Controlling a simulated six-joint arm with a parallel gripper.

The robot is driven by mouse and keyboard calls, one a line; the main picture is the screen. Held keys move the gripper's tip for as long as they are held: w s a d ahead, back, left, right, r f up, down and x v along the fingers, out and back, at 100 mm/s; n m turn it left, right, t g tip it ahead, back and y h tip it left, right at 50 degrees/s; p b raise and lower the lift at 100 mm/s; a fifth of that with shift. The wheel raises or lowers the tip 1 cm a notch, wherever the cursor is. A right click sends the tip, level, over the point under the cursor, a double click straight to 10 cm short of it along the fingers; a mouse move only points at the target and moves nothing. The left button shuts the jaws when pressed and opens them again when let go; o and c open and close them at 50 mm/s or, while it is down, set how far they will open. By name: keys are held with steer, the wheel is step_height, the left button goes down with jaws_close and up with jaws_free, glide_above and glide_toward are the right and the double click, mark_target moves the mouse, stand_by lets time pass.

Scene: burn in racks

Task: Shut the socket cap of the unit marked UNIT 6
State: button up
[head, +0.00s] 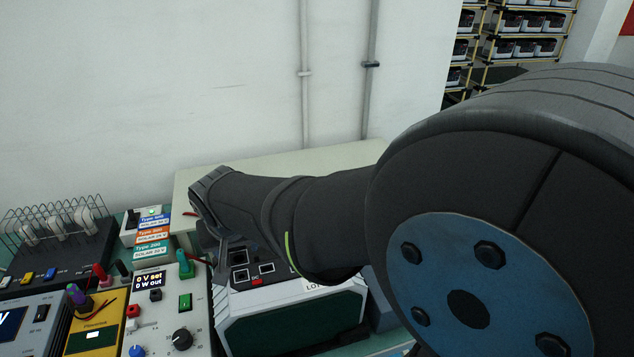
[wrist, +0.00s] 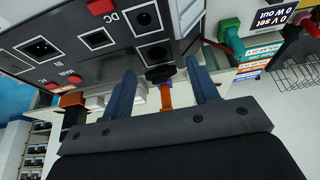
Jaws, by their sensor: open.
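The unit with the dark green front (head: 290,325) stands on the bench under my arm; part of a "LOT" label shows, but no "UNIT 6" marking is readable. Its dark socket panel (wrist: 85,55) fills the upper left of the wrist view, with several white-framed sockets and red labels, one reading DC. My gripper (wrist: 161,68) is open, its two blue fingers apart at the panel's edge. A small dark piece, perhaps a socket cap (wrist: 160,74), shows between the fingertips beside a framed socket (wrist: 155,53); I cannot tell whether they touch it. In the head view my arm hides most of the panel.
A supply with a "0 V set" display (head: 150,281), knobs and plugs stands close left of the unit. Farther left are a yellow meter (head: 95,335) and a wire rack (head: 55,222). Stacked type-labelled boxes (head: 153,236) stand behind. The bench behind my arm (head: 270,165) looks clear.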

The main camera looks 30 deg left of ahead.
steer(key=shift+f, duration=0.2)
steer(key=c, duration=1)
steer(key=shift+o, duration=0.2)
steer(key=shift+s+d+f+t+y, duration=0.15)
steer(key=shift+f+t+y, duration=0.05)
steer(key=shift+t+y, duration=0.4)
steer(key=o, duration=1)
steer(key=shift+c, duration=0.2)
steer(key=shift+r, duration=0.1)
steer(key=v, duration=1.7)
steer(key=shift+r, duration=0.15)
